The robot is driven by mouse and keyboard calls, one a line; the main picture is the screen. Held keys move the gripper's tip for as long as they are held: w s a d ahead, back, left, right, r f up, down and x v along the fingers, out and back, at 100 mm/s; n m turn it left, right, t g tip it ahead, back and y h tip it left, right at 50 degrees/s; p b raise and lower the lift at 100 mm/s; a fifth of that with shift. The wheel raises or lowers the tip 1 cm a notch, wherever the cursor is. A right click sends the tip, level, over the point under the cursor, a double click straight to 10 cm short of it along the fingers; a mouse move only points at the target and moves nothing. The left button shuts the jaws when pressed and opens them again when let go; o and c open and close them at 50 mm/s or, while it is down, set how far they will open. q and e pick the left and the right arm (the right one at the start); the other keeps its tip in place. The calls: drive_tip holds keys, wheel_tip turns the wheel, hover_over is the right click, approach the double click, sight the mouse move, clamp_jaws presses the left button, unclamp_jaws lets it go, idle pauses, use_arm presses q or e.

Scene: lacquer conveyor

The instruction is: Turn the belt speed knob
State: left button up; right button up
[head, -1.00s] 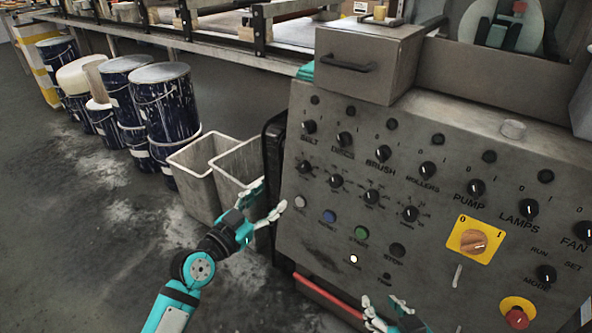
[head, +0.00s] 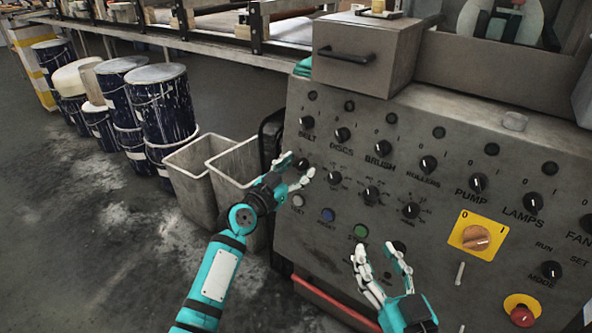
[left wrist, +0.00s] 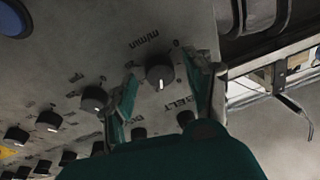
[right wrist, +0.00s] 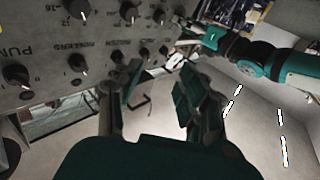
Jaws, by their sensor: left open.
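The belt speed knob is black with a white mark and sits on the grey control panel (head: 440,235). In the left wrist view it is the knob (left wrist: 160,76) beside "m/min", near the "BELT" label. In the head view it is the leftmost knob (head: 302,163) of the second row, partly covered by fingers. My left gripper (head: 297,169) is open, its fingers on either side of this knob; contact cannot be told. My right gripper (head: 377,249) is open and empty in front of the panel's lower middle, near the green button (head: 361,231).
Other black knobs, such as the brush knob (head: 378,148), crowd the panel. A yellow plate with a rotary switch (head: 477,236) and a red button (head: 521,313) are at the right. Grey bins (head: 195,185) stand left of the panel, with paint drums (head: 160,105) beyond.

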use_arm(q)
drive_tip(key=shift+c, duration=0.2)
clamp_jaws()
drive_tip(key=shift+m+b, duration=0.5)
drive_tip(key=shift+b, duration=0.35)
use_arm(e)
wheel_tip(320, 180, up, 6)
drive_tip(key=s+t+y, duration=0.1)
drive_tip(key=t, duration=0.3)
drive_tip(key=shift+s+a+r, duration=0.2)
drive_tip(key=shift+s+a, duration=0.05)
drive_tip(key=shift+s, duration=0.05)
use_arm(q)
drive_tip(key=shift+o, duration=0.2)
unclamp_jaws()
drive_tip(key=v, duration=1.2)
drive_tip(key=shift+a, duration=0.1)
